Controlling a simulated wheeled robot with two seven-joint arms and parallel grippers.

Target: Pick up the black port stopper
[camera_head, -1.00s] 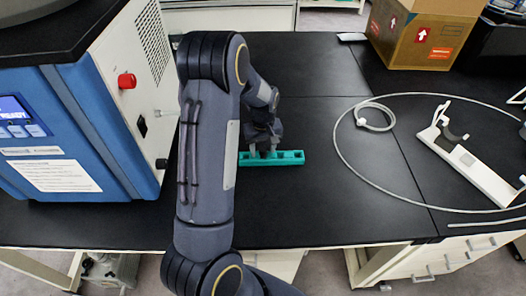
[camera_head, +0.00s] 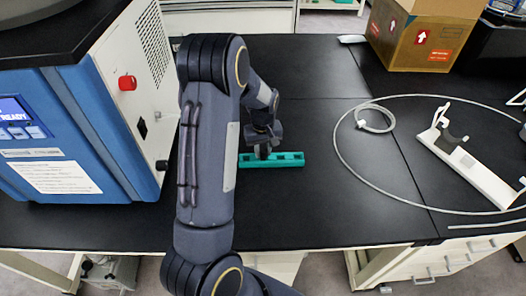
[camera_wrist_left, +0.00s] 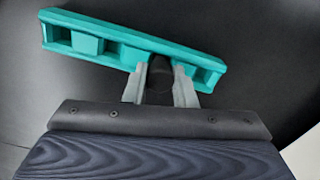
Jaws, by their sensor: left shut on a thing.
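The black port stopper (camera_wrist_left: 159,74) shows in the left wrist view as a dark round piece between my fingertips. It is at a teal rack (camera_wrist_left: 110,45), which also shows in the head view (camera_head: 290,160) lying on the black bench. My left gripper (camera_wrist_left: 158,82) is shut on the stopper, one grey finger on either side. In the head view the left gripper (camera_head: 263,152) is over the left half of the rack, and the stopper cannot be made out there. The stopper's lower part is hidden, so I cannot tell whether it touches the rack. My right gripper is not in view.
The blue and white freeze dryer (camera_head: 75,150) stands at the left, with a red knob (camera_head: 127,82). A pale tube (camera_head: 345,180) loops on the bench at the right beside a white holder (camera_head: 475,170). A cardboard box (camera_head: 420,40) stands at the back right. The bench front is clear.

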